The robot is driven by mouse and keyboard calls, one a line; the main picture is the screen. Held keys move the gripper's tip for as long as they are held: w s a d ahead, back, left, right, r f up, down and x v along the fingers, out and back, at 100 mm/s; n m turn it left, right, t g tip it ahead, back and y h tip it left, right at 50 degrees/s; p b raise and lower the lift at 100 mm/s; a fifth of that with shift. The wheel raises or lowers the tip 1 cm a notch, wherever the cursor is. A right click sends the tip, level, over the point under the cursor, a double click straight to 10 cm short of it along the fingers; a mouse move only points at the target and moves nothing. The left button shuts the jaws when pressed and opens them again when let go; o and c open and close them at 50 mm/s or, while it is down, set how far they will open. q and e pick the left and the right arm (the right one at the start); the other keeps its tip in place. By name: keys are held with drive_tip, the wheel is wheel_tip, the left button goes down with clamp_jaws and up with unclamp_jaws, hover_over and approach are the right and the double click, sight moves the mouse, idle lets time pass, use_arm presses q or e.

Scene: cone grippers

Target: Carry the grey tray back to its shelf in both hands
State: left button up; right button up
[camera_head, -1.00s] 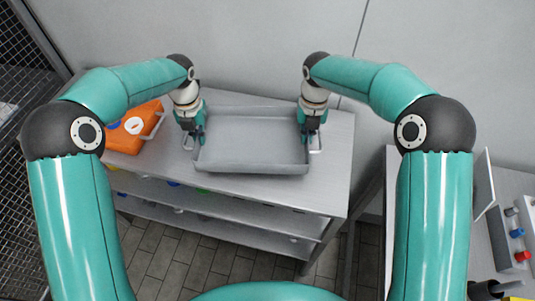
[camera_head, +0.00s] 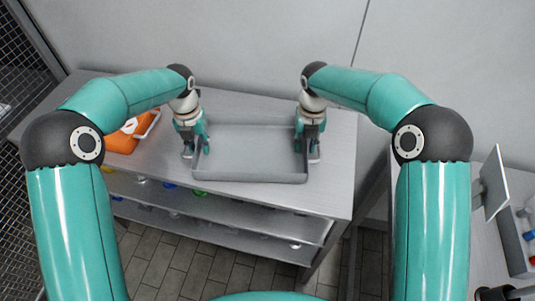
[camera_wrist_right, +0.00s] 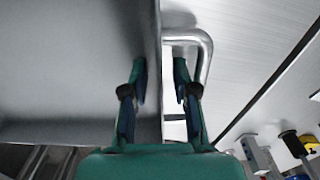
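The grey tray (camera_head: 250,170) is at the bench top near its front edge, and appears to lie flat and empty. My left gripper (camera_head: 188,150) is at its left end and my right gripper (camera_head: 313,150) at its right end, both pointing down. In the right wrist view, the tray (camera_wrist_right: 75,70) fills the left side. My right gripper's fingers (camera_wrist_right: 161,82) stand apart, one over the tray's inside and one within the loop of the metal handle (camera_wrist_right: 207,55). The end wall lies between them with gaps visible. The left fingers' hold on their handle is hidden.
The grey bench (camera_head: 335,180) has lower shelves with coloured items. An orange case (camera_head: 125,143) stands left of the tray, close to my left arm. A wall is behind. Another table (camera_head: 475,235) with a plate and small parts is at the right. Bench right of the tray is bare.

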use_arm(q)
drive_tip(key=shift+a, duration=0.1)
use_arm(e)
drive_tip(key=shift+d, duration=0.1)
use_arm(q)
drive_tip(key=shift+w+r, duration=0.1)
drive_tip(key=shift+r, duration=0.4)
use_arm(e)
drive_tip(key=shift+w, duration=0.1)
use_arm(q)
wheel_tip(320, 180, up, 6)
drive_tip(key=shift+f, duration=0.15)
use_arm(e)
drive_tip(key=shift+w, duration=0.1)
use_arm(q)
drive_tip(key=shift+r, duration=0.5)
use_arm(e)
drive_tip(key=shift+r, duration=0.1)
wheel_tip(320, 180, up, 12)
